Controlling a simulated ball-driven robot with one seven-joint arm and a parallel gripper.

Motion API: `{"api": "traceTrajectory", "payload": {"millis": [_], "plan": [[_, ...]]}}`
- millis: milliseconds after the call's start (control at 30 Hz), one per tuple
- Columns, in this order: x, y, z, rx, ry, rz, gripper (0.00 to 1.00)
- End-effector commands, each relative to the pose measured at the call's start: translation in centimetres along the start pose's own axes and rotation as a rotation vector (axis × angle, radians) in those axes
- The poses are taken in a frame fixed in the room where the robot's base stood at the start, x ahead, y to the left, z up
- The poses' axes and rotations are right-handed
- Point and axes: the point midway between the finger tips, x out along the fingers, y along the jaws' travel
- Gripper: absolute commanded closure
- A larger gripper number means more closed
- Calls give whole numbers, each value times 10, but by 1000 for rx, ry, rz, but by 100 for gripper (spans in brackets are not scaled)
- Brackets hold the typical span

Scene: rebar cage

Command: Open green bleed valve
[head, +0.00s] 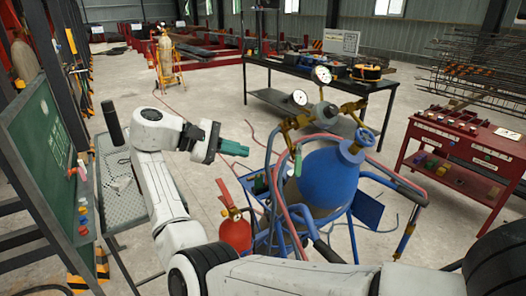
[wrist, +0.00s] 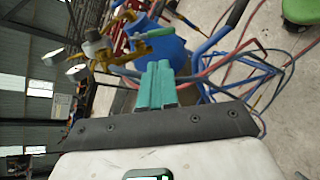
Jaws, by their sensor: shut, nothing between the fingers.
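A blue-topped gas cylinder (head: 328,178) stands in a blue cart, with a brass regulator (head: 297,122) and round dials on top. A small green lever (head: 297,163), likely the bleed valve, hangs below the brass fitting. In the wrist view the green lever (wrist: 154,34) lies beside the brass regulator (wrist: 122,24), beyond my fingertips. My gripper (head: 246,150) has teal fingers, shut and empty, pointing right toward the cylinder with a gap between. The fingers also show in the wrist view (wrist: 158,68). The lever's exact position is too small to tell.
Red and blue hoses (head: 285,205) loop around the cart. A red extinguisher (head: 235,230) stands at its left. A green board (head: 50,165) is at the left, a black workbench (head: 335,82) behind, and a red tool cabinet (head: 460,150) to the right. Open floor lies behind my gripper.

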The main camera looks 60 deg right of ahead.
Motion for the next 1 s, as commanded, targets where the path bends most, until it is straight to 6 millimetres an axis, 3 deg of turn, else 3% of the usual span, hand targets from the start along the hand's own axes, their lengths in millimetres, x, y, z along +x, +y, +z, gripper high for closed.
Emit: {"api": "traceTrajectory", "payload": {"millis": [600,800,1000], "plan": [[110,0,1,1,0,-1,100],[129,0,0,3,1,-1,100],[133,-1,0,3,2,0,100]]}}
